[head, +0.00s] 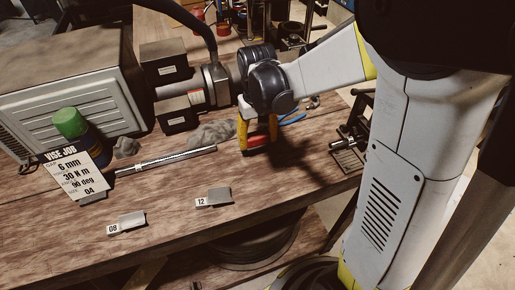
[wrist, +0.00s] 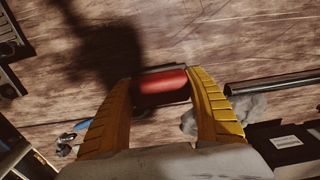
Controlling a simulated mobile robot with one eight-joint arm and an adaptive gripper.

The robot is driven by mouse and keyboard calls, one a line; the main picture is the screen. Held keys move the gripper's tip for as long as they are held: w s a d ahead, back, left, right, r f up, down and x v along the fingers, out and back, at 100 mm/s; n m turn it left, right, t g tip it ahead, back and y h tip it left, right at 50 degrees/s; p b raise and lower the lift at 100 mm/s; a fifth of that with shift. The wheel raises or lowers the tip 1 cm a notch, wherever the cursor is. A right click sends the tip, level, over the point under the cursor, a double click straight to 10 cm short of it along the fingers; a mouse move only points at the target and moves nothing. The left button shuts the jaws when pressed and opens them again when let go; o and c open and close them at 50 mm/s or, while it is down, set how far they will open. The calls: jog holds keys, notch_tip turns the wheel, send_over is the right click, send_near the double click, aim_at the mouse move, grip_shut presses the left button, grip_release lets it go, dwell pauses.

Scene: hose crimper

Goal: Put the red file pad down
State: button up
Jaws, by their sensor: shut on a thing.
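My gripper (head: 258,131) has yellow fingers and points down over the right part of the wooden workbench (head: 185,190). It is shut on the red file pad (head: 257,141), which sits low between the fingertips. In the wrist view the red file pad (wrist: 162,87) spans the gap between the two yellow fingers, with a dark edge along its far side. I cannot tell whether its underside touches the bench or hangs just above it.
A long metal tool (head: 165,160), grey rags (head: 212,134) and a blue-handled tool (head: 293,118) lie nearby. Tags "09" (head: 126,223) and "12" (head: 213,197) lie near the front edge. A job sign (head: 76,174) stands left. The crimper (head: 180,95) stands behind. Bare wood lies in front of my gripper.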

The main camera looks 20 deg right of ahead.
aim_at(258, 152)
jog(key=shift+f+b, duration=0.65)
jog(key=shift+f, duration=1.15)
jog(key=shift+f, duration=0.2)
jog(key=o, duration=1.3)
jog(key=shift+r, duration=0.15)
